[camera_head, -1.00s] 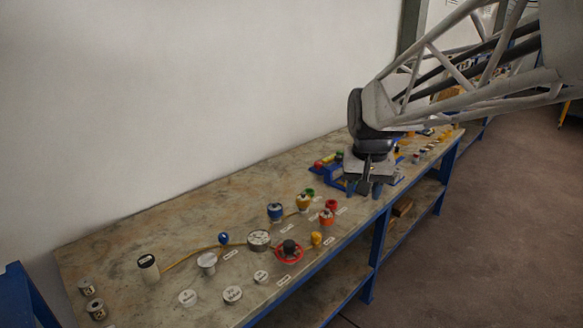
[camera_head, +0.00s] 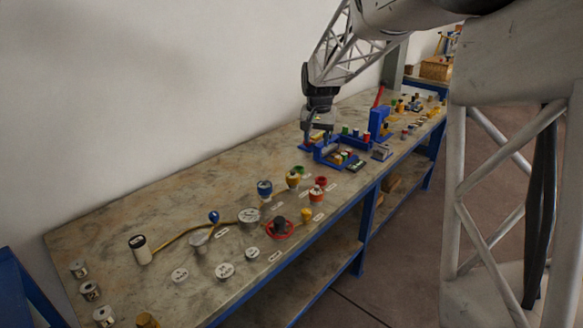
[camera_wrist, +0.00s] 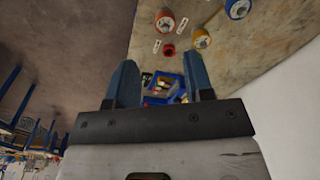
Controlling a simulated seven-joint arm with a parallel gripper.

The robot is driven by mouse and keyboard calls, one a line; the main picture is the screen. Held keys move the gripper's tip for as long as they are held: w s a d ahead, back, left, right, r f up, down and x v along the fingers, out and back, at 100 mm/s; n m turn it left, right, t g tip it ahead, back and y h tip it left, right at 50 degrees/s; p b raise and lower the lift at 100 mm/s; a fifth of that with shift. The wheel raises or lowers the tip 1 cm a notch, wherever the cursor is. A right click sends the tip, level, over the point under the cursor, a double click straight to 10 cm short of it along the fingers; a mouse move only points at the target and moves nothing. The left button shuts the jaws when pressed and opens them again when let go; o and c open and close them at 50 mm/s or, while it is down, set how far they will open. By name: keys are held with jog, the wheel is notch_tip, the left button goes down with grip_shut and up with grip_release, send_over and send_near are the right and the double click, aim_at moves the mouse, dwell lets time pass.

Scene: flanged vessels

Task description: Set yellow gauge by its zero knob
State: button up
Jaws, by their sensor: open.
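A yellow round-topped piece (camera_head: 293,181), seemingly the yellow gauge, stands mid-bench between a blue one and an orange-red one. It also shows in the wrist view (camera_wrist: 201,39), with a pale face and yellow rim, at the top beyond my fingertips. Its zero knob is too small to make out. My gripper (camera_head: 307,139) hangs over the bench at the left end of a blue tray, behind the yellow piece and apart from it. In the wrist view my gripper's two blue fingers (camera_wrist: 163,80) are spread with nothing held between them.
The blue tray (camera_head: 322,161) holds small coloured parts; a blue stand with a red lever (camera_head: 378,118) is behind it. A blue-topped piece (camera_head: 264,189), an orange-red one (camera_head: 317,194) and a red one (camera_head: 321,181) stand close around the yellow piece. The left rear bench is clear.

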jog(key=w+a+f, duration=0.3)
jog(key=w+f, duration=0.4)
jog(key=w, duration=0.5)
jog(key=m+g, duration=0.1)
send_over(293, 170)
notch_tip(293, 170, down, 9)
jog(key=shift+s+f, duration=0.1)
jog(key=shift+f+m, duration=0.15)
jog(key=shift+m, duration=0.15)
jog(key=shift+f, duration=3.9)
jog(key=shift+c, duration=0.5)
